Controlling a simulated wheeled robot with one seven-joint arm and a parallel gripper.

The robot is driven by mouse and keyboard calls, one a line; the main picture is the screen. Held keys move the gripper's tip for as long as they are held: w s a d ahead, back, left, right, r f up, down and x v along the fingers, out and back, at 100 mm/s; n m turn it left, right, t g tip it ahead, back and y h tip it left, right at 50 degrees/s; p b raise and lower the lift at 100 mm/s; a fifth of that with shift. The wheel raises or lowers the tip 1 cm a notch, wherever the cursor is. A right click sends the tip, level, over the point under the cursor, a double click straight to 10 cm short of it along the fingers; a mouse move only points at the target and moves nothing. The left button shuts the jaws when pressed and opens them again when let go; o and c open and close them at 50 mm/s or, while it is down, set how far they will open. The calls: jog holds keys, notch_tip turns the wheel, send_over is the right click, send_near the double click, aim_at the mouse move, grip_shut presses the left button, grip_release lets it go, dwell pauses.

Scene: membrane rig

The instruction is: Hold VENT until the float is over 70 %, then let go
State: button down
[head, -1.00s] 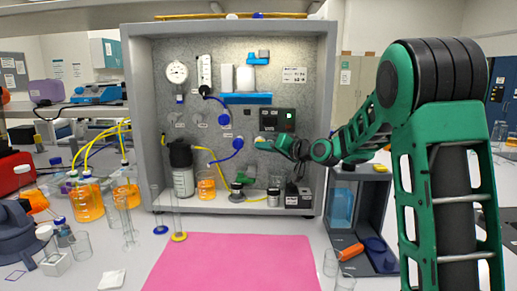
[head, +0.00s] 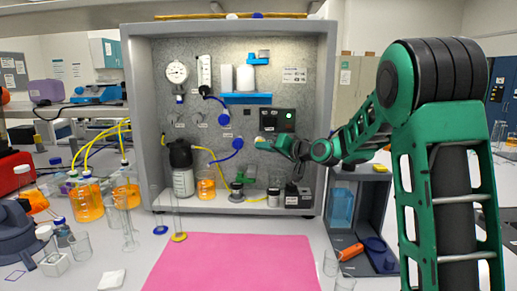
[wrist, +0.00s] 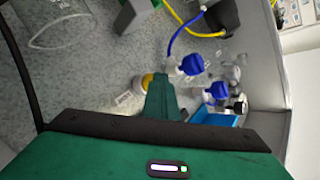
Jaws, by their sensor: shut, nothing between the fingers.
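My gripper (head: 268,145) is shut and empty, its tip against or very close to the upright panel of the grey rig. In the wrist view, the closed fingers (wrist: 163,98) meet a yellow round button or knob (wrist: 147,80), with a small white label beside it. I cannot read the label, so I cannot confirm that it says VENT. The fingers partly cover the button, and I cannot tell how far it is pressed. A clear upright gauge tube (head: 205,72) hangs high on the panel; its float level is too small to read.
Blue valves (wrist: 192,64) and tubing are close to the fingers. A pink mat (head: 232,262) lies in front.

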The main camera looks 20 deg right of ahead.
jog(key=shift+s, duration=0.15)
jog(key=shift+s+a, duration=0.25)
jog(key=shift+s, duration=0.5)
jog(key=s, duration=0.1)
jog(key=s+a, duration=0.1)
jog(key=s, duration=0.2)
jog(key=shift+s+a, duration=0.3)
jog(key=shift+s, duration=0.1)
dwell(0.4)
